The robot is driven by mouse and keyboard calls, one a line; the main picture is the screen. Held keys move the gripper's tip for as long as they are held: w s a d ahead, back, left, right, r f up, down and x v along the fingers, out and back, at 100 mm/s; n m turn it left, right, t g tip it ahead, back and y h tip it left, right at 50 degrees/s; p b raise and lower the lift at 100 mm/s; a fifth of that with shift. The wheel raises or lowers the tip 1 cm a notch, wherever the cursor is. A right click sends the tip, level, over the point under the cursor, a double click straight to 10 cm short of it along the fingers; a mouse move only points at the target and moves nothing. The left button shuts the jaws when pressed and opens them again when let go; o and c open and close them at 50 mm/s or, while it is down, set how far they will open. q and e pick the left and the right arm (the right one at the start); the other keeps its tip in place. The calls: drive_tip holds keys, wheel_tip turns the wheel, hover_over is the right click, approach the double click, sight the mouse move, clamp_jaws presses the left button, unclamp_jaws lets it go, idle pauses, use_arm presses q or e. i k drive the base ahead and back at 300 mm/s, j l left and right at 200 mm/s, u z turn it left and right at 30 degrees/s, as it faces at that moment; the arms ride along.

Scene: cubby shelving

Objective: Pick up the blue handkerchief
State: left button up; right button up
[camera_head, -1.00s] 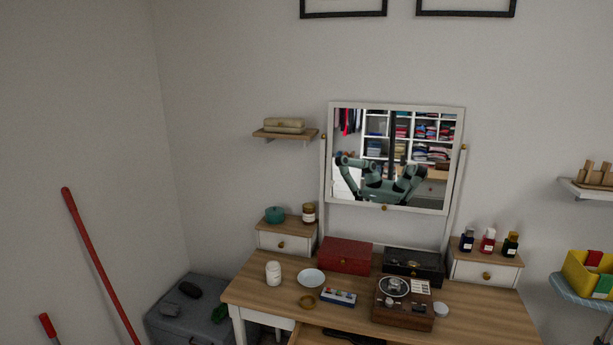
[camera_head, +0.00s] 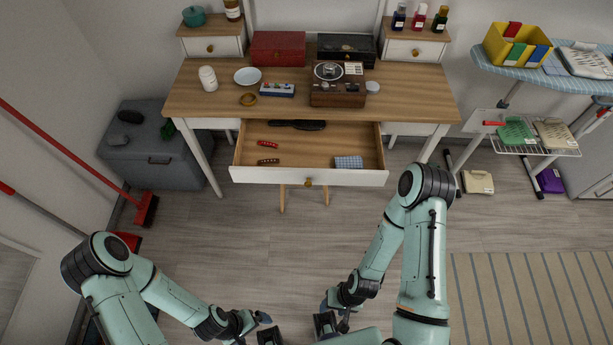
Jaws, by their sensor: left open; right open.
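A small blue-checked folded cloth, which looks like the blue handkerchief (camera_head: 348,162), lies in the right part of the open drawer (camera_head: 262,175) of the wooden dressing table (camera_head: 415,95). My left gripper (camera_head: 269,336) and my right gripper (camera_head: 325,325) are low at the bottom edge of the head view, close to each other. Both are open, below and well apart from the drawer. Their fingertips are small and partly cut off by the frame.
The floor (camera_head: 235,240) before the table is clear.

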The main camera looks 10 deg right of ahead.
sight(350, 162)
drive_tip(key=l+u, duration=0.15)
drive_tip(key=u, duration=0.3)
drive_tip(key=l+u, duration=0.15)
drive_tip(key=u, duration=0.3)
drive_tip(key=l+u, duration=0.1)
drive_tip(key=u, duration=0.35)
drive_tip(key=k+l+u, duration=0.2)
drive_tip(key=l+u, duration=0.2)
drive_tip(key=k+l+u, duration=0.35)
drive_tip(key=l, duration=0.15)
drive_tip(key=k+l+u, duration=0.2)
drive_tip(key=k+l, duration=0.9)
drive_tip(key=i+l, duration=0.15)
drive_tip(key=i, duration=0.3)
